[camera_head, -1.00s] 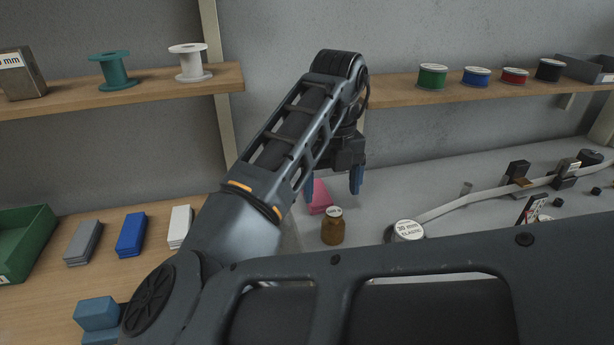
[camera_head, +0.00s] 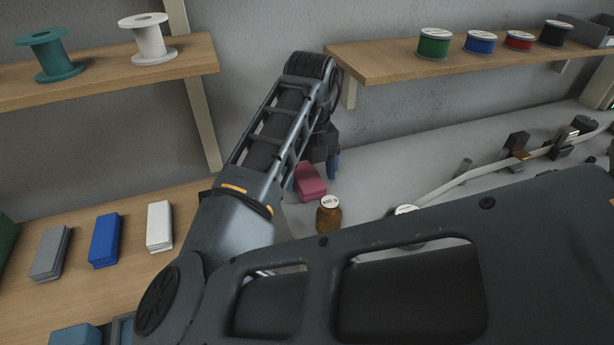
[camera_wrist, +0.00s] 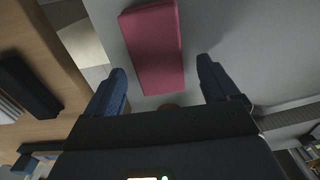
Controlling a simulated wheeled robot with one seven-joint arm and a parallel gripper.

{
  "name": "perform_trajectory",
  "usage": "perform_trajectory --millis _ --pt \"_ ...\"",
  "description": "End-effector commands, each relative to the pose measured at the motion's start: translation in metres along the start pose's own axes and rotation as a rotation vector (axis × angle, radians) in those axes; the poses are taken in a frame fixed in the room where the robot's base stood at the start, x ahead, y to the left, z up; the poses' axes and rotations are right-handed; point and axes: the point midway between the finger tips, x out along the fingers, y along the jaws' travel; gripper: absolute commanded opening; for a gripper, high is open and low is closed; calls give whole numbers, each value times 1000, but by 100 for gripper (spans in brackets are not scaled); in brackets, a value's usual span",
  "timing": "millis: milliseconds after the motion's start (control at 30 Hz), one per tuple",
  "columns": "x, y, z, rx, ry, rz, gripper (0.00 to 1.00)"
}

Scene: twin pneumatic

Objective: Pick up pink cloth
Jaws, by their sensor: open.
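The pink cloth (camera_head: 311,183) is a folded, block-shaped bundle lying on the grey worktop near the wooden table's edge. It also shows in the wrist view (camera_wrist: 153,48), where it lies ahead of the blue fingertips and between their lines. My gripper (camera_wrist: 163,82) is open and empty, with the cloth apart from both fingers. In the head view my gripper (camera_head: 318,168) hangs close by the cloth, and my arm hides one finger and part of the cloth.
A brown weight bottle (camera_head: 329,216) stands just in front of the cloth. Grey (camera_head: 50,254), blue (camera_head: 105,241) and white (camera_head: 159,227) folded stacks lie on the wooden table at left. A shelf with spools (camera_head: 434,45) overhangs at the back right. A pale strip (camera_head: 470,176) runs across the worktop.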

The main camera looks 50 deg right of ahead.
Motion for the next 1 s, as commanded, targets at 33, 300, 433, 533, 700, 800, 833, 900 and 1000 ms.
perform_trajectory --millis 33,300,433,533,700,800,833,900,1000 --pt "5 0 0 -2 1 -2 88" --pt "11 0 0 -1 -1 1 88" --pt "11 0 0 -1 -1 1 81" --pt "11 0 0 -1 -1 1 71" --pt "11 0 0 0 -1 0 55" --pt "11 0 0 0 -1 1 45" --pt "11 0 0 0 -1 1 42" --pt "11 0 0 0 -1 1 36" --pt "11 0 0 -1 -1 0 28"
